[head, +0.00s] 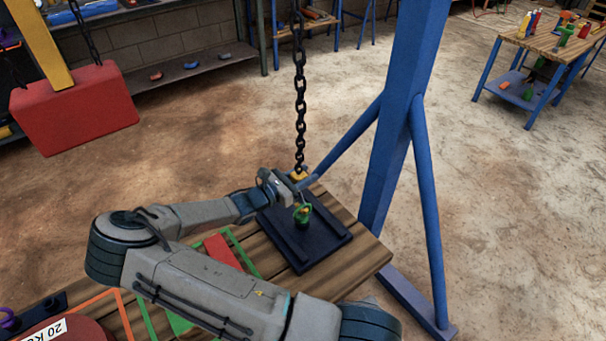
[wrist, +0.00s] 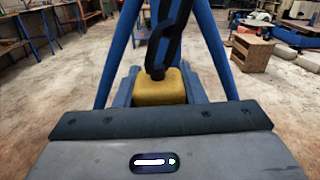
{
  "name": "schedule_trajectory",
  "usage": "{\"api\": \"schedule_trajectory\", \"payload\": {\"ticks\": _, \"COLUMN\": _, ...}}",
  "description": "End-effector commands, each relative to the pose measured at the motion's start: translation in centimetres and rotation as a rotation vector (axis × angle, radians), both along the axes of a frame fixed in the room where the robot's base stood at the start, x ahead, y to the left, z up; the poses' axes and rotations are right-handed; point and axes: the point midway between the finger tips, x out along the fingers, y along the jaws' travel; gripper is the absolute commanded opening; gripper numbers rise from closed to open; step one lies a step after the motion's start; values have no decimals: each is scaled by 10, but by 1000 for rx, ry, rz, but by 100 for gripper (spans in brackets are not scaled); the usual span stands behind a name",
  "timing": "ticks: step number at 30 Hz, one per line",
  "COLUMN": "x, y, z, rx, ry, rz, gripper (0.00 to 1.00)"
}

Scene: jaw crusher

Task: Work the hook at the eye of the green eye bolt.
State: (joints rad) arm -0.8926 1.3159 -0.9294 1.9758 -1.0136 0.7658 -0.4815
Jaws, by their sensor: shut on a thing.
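The green eye bolt (head: 302,213) stands upright on a dark plate (head: 325,243) on the wooden bench. My gripper (head: 298,181) is shut on the yellow block (head: 299,173) of the hook, at the lower end of a black chain (head: 300,100). In the wrist view the yellow block (wrist: 158,86) sits between the two fingers, with the chain (wrist: 163,45) rising from it. A thin hook part shows below my gripper, just above or at the eye. I cannot tell whether it passes through the eye. The eye bolt is hidden in the wrist view.
A blue post with braces (head: 395,130) stands close behind and right of the plate. A red block (head: 75,108) hangs at the left. A red weight marked 20 (head: 75,330) and coloured frames lie on the bench (head: 365,257). Open floor lies beyond.

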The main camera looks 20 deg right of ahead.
Motion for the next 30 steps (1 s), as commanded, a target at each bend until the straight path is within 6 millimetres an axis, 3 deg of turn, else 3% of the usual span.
{"api": "schedule_trajectory", "payload": {"ticks": 4, "x": -4, "y": -1, "z": 11, "rx": -3, "ry": -3, "rz": -1, "gripper": 0}}
{"api": "schedule_trajectory", "payload": {"ticks": 20, "x": -7, "y": -2, "z": 14, "rx": -3, "ry": -2, "rz": -1, "gripper": 0}}
{"api": "schedule_trajectory", "payload": {"ticks": 21, "x": -7, "y": -2, "z": 12, "rx": -3, "ry": -2, "rz": -1, "gripper": 45}}
{"api": "schedule_trajectory", "payload": {"ticks": 23, "x": -7, "y": -2, "z": 12, "rx": -3, "ry": -2, "rz": -1, "gripper": 61}}
{"api": "schedule_trajectory", "payload": {"ticks": 30, "x": -7, "y": -2, "z": 11, "rx": -1, "ry": -1, "rz": -1, "gripper": 62}}
